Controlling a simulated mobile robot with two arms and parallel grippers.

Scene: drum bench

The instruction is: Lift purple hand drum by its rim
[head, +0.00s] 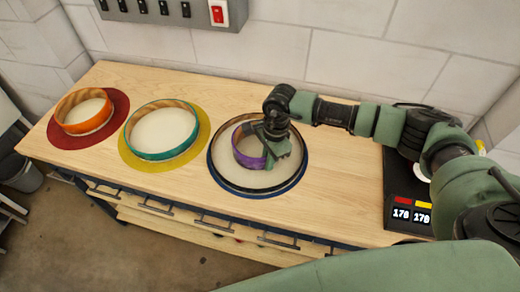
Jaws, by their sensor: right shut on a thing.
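The purple hand drum (241,156) is a small round frame. It stands inside a larger black-rimmed drum (281,188) on a blue round mat (214,173). My right gripper (269,154) reaches in from the right and is shut on the right part of the purple drum's rim. The gripper hides that part of the rim. I cannot tell whether the purple drum touches the surface under it. My left gripper is not in view.
An orange drum (91,124) sits on a red mat (60,138), and a teal drum (163,155) on a yellow mat (203,133). A black device with displays (411,214) is at the right. A switch panel (176,12) hangs above the wooden bench (340,206).

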